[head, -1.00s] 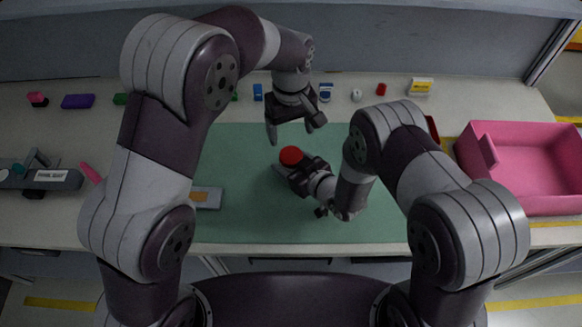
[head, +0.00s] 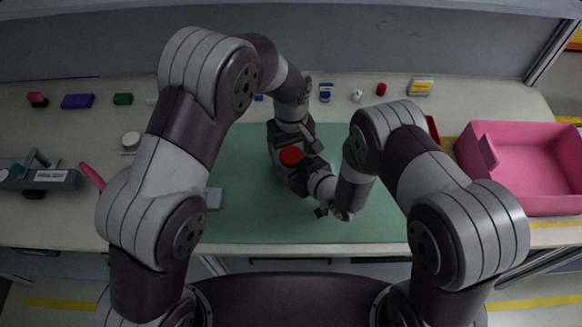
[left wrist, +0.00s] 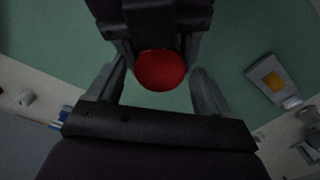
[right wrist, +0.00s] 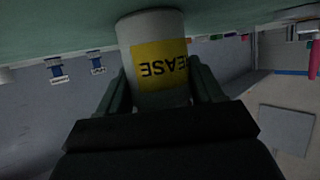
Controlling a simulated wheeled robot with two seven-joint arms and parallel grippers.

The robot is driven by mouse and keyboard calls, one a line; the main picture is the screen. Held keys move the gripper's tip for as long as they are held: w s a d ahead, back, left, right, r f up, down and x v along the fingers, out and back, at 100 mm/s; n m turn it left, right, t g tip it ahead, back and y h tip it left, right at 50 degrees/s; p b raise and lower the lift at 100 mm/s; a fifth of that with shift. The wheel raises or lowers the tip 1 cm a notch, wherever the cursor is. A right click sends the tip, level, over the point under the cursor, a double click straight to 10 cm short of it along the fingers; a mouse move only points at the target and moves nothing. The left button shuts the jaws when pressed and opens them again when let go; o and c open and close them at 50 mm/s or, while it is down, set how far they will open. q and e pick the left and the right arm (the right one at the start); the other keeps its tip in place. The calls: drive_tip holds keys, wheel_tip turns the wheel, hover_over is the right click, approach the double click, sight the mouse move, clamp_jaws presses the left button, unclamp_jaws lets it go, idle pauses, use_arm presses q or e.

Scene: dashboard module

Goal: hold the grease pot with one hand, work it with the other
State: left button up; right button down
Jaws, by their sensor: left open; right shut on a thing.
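The grease pot shows its red lid (head: 290,156) in the head view, over the green mat. In the right wrist view its pale body with a yellow label (right wrist: 160,60) sits between the fingers of my right gripper (right wrist: 160,85), which is shut on it. My left gripper (left wrist: 158,85) is open, its fingers on either side of the red lid (left wrist: 160,70) in the left wrist view. I cannot tell whether those fingers touch the lid. In the head view my left gripper (head: 293,145) is at the pot, partly hidden by its own wrist.
The green mat (head: 350,225) is mostly clear around the arms. A pink bin (head: 520,205) stands at the right. Several small items, such as a purple block (head: 77,101) and a red one (head: 381,89), line the back. A grey fixture (head: 40,178) is at the left.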

use_arm(q)
drive_tip(key=c, duration=1.1)
drive_tip(key=m, duration=0.3)
drive_tip(key=o, duration=1.2)
drive_tip(key=shift+r, duration=2.3)
